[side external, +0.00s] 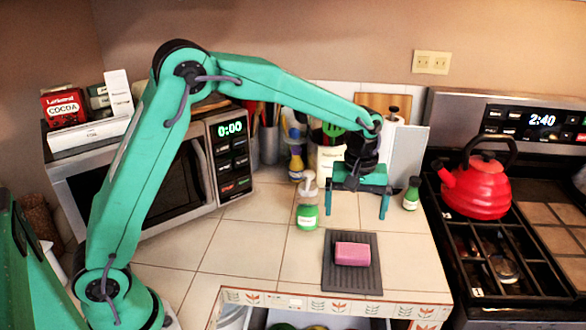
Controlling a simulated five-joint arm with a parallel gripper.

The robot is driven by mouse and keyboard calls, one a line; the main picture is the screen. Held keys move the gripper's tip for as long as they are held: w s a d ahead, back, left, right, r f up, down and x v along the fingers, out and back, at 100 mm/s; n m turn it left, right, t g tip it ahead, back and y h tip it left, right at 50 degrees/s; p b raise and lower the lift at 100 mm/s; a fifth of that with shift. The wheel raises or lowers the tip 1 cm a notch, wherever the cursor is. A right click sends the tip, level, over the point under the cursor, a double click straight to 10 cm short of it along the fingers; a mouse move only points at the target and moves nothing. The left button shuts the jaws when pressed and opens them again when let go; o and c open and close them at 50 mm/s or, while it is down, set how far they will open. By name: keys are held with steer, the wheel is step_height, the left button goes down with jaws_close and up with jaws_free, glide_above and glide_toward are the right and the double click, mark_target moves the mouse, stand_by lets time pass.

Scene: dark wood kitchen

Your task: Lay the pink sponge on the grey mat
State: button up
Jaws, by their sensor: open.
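The pink sponge (352,254) lies on the grey mat (352,281), near its middle and well inside its edges. The mat is dark, ribbed and rectangular, and lies flat on the tiled counter close to the front edge. My gripper (357,212) is open and empty, with its two green fingers spread apart and pointing down. It hangs above and behind the sponge in the picture, apart from it. Nothing hides the sponge.
A green soap bottle (307,213) stands left of my gripper, and a small green bottle (411,194) stands to its right. The microwave (160,170) is at left. The stove with a red kettle (478,187) is at right. An open drawer (300,321) shows below the counter.

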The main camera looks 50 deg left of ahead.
steer(key=s+a+r+m+t, duration=0.2)
steer(key=s+a+r+m, duration=0.15)
steer(key=s+r, duration=0.4)
steer(key=s+a+r+m+t, duration=0.2)
steer(key=s+a+r, duration=0.25)
steer(key=s, duration=0.65)
steer(key=s+a+f+m+t, duration=0.1)
steer(key=s+m, duration=0.2)
steer(key=s, duration=0.5)
steer(key=shift+s, duration=0.2)
steer(key=shift+a+f, duration=0.1)
